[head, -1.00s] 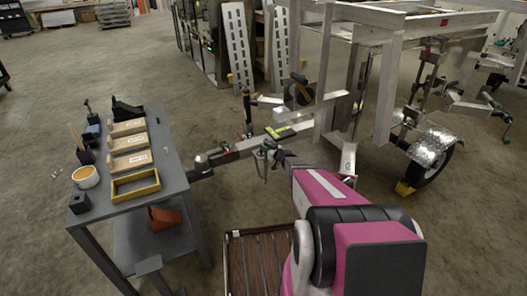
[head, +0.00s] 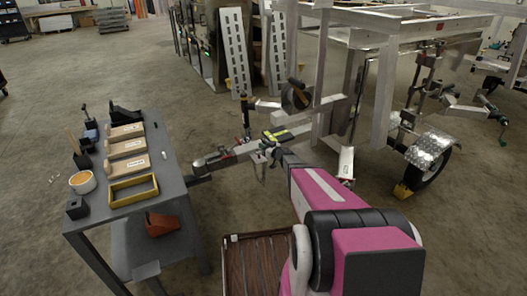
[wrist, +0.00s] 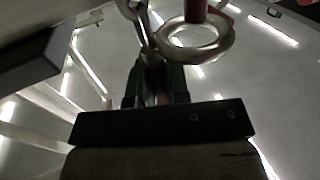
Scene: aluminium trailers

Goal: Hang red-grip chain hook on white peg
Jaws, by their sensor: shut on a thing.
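My gripper (head: 268,148) is at the end of my arm, by the trailer's front drawbar, and is small in the head view. In the wrist view, its green-edged fingers (wrist: 155,90) are close together on a thin piece, most of it hidden between them. A shiny metal ring (wrist: 195,42) and a metal link (wrist: 143,28) show just past the fingertips. A dark red part (wrist: 195,10) shows above the ring at the top edge. In the head view, a thin dark chain-like piece (head: 260,170) hangs below the gripper. I cannot make out the white peg for certain.
White trailer posts (head: 385,90) and a wheel (head: 430,160) stand to the right. Floor is open beyond the table.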

